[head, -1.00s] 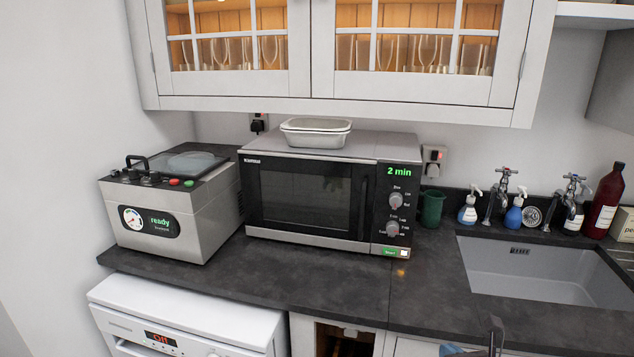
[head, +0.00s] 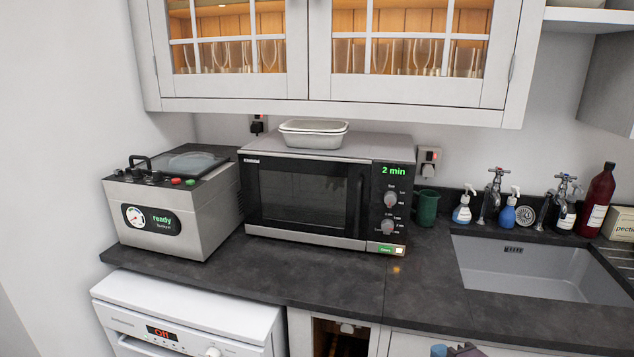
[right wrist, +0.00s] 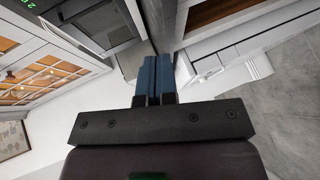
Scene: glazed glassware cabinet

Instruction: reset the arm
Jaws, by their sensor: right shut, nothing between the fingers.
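My right gripper (head: 455,351) just shows at the bottom edge of the head view, in front of the base cupboards below the counter. Most of it and its arm are cut off there. In the right wrist view its two blue fingers (right wrist: 153,78) lie together, shut with nothing between them. They look clear of the counter and cupboard fronts around them. My left gripper is in neither view.
A dark counter (head: 300,278) carries a grey vacuum machine (head: 165,215), a microwave (head: 305,195) with a lidded dish (head: 313,134) on top, and a green mug (head: 427,207). A sink (head: 535,268) lies right. A glazed cabinet (head: 320,88) hangs above; a white dishwasher (head: 190,315) stands below.

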